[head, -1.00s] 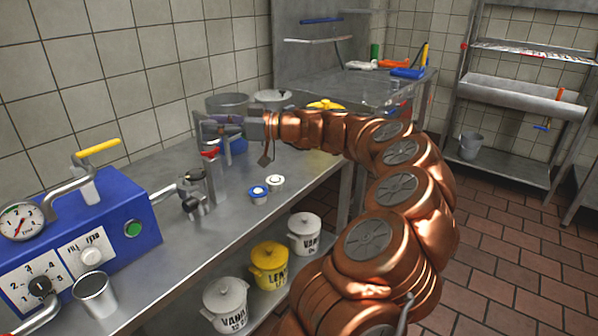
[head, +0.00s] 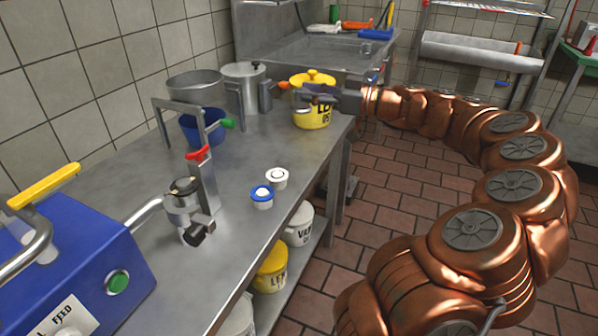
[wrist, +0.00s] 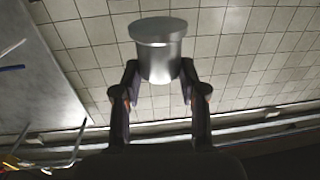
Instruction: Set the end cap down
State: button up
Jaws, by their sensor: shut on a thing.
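The end cap (wrist: 158,48) is a grey metal cup with a wider flat rim at its upper end in the wrist view. My gripper (wrist: 158,78) is shut on its sides, one finger on each side. In the head view my gripper (head: 298,98) reaches in from the right, in front of the yellow lidded pot (head: 312,118) and above the steel bench (head: 150,200). A dark grey shape at the fingertips may be the cap there, but it is hard to tell it from the things behind.
A blue bowl (head: 203,128), a steel pot (head: 195,86) and a lidded pot (head: 244,84) stand at the back. A white cap (head: 277,179) and a blue-and-white cap (head: 262,197) sit near the front edge. A valve fitting (head: 184,205) and blue machine (head: 70,265) stand left.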

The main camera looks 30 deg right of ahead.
jog(key=s+a+f+n+g+y+b, duration=0.2)
jog(key=s+a+f+b, duration=0.2)
jog(key=s+f+b, duration=0.85)
jog(key=w+d+f, duration=0.1)
jog(key=w, duration=0.4)
jog(key=w+d, duration=0.1)
jog(key=w, duration=0.5)
jog(key=w+d+f+p, duration=0.1)
jog(key=w+d, duration=0.1)
jog(key=w, duration=0.3)
jog(key=shift+w+d+f, duration=0.1)
jog(key=shift+w+f, duration=0.2)
jog(key=shift+f+b, duration=0.7)
jog(key=shift+f, duration=1)
jog(key=shift+f+b, duration=0.2)
jog(key=shift+b, duration=0.1)
jog(key=o, duration=1.2)
jog(key=shift+o, duration=0.2)
jog(key=shift+r, duration=0.1)
jog(key=shift+r+p, duration=0.15)
jog(key=shift+p, duration=0.2)
jog(key=shift+s+d, duration=0.25)
jog(key=shift+d, duration=0.05)
jog(key=p+v, duration=0.2)
jog(key=v, duration=0.9)
jog(key=shift+d, duration=0.15)
